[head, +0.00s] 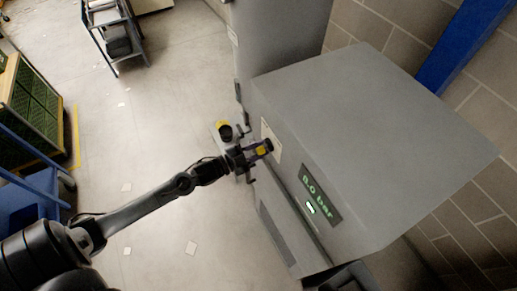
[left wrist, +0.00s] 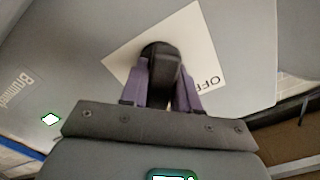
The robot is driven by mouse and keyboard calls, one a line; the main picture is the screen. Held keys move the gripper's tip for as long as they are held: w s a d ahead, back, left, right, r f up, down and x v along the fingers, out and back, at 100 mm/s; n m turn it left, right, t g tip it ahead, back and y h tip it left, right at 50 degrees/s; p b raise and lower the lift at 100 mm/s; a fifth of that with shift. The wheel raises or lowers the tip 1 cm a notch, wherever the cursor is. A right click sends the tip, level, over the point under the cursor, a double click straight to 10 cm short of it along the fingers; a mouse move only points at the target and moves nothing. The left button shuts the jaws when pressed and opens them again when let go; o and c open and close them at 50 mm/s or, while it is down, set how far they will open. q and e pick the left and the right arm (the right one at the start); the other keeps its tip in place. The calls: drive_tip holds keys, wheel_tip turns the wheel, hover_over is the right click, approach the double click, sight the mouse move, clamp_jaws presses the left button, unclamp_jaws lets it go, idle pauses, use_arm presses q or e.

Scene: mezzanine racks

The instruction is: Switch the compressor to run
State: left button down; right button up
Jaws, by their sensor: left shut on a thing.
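The compressor is a large grey cabinet (head: 370,120) at the right of the head view. Its front display (head: 321,195) reads 0.0 bar. A white label plate (head: 271,139) is on its front; in the left wrist view this plate (left wrist: 125,58) shows the word OFF. A black knob (left wrist: 163,68) stands on the plate. My left gripper (left wrist: 164,92) is shut on the knob, with one finger on each side. In the head view my left gripper (head: 263,148) is at the cabinet front and hides most of the knob. My right gripper is not in view.
A yellow and black round part (head: 224,129) is just beyond my left gripper. A small lit indicator (head: 310,208) is by the display. Open floor lies between. A brick wall is at right.

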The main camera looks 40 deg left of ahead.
use_arm(q)
drive_tip(key=shift+r, duration=0.1)
drive_tip(key=c, duration=0.9)
unclamp_jaws()
drive_tip(key=shift+b+v, duration=0.8)
drive_tip(key=shift+v, duration=4.65)
drive_tip(key=shift+r, duration=0.1)
